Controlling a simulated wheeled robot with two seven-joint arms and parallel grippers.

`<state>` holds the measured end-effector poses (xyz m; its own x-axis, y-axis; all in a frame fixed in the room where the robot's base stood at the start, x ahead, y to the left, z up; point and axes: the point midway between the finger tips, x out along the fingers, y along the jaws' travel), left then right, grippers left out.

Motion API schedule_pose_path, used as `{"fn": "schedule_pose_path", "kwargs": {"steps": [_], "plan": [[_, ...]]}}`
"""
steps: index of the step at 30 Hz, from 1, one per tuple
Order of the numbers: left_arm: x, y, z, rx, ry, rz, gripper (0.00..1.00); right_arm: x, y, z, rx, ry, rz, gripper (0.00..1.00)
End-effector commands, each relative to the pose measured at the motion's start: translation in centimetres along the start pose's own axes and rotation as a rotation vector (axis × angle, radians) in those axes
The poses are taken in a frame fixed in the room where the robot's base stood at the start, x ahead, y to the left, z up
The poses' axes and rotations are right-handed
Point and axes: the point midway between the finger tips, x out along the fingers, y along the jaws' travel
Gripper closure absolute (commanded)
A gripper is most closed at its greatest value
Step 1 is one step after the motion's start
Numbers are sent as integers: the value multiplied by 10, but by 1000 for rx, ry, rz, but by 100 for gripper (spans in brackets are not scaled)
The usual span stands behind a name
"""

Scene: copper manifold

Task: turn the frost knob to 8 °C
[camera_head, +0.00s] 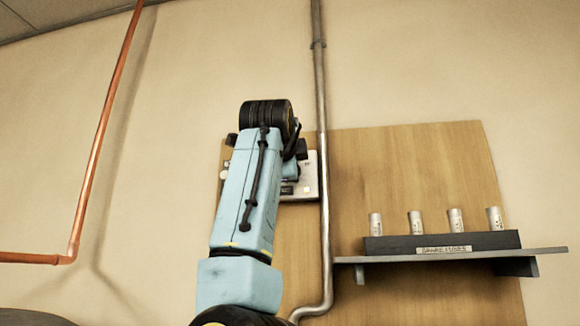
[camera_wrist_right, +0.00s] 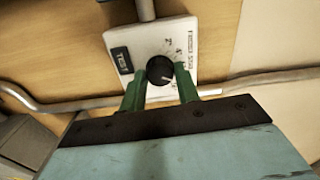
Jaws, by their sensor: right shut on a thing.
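The frost knob (camera_wrist_right: 160,70) is a round black dial with a pale pointer line, on a white control box (camera_wrist_right: 184,35) in the right wrist view. Numbers are printed around it, too small to read surely. My right gripper (camera_wrist_right: 162,80) has its green fingers on either side of the knob and is shut on it. The left gripper is not in view.
A grey pipe (camera_head: 320,110) runs down beside the box. A shelf (camera_head: 450,256) at right holds a dark rack (camera_head: 385,244) with several white cylinders labelled as spare fuses. A copper pipe (camera_head: 95,150) runs down the left wall.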

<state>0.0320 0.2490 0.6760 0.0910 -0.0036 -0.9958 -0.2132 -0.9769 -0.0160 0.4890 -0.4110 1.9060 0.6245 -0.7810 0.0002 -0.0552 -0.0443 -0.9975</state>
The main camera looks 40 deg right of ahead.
Motion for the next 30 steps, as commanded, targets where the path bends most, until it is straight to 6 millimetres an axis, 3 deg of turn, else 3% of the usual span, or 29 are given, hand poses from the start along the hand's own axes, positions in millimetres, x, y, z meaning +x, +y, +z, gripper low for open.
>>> {"fn": "schedule_pose_path", "kwargs": {"steps": [21,22,26,30], "plan": [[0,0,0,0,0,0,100,0,0,0,72,1,1,91],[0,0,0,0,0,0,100,0,0,0,71,1,1,64],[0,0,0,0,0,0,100,0,0,0,71,1,1,47],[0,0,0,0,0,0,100,0,0,0,71,0,1,47]]}}
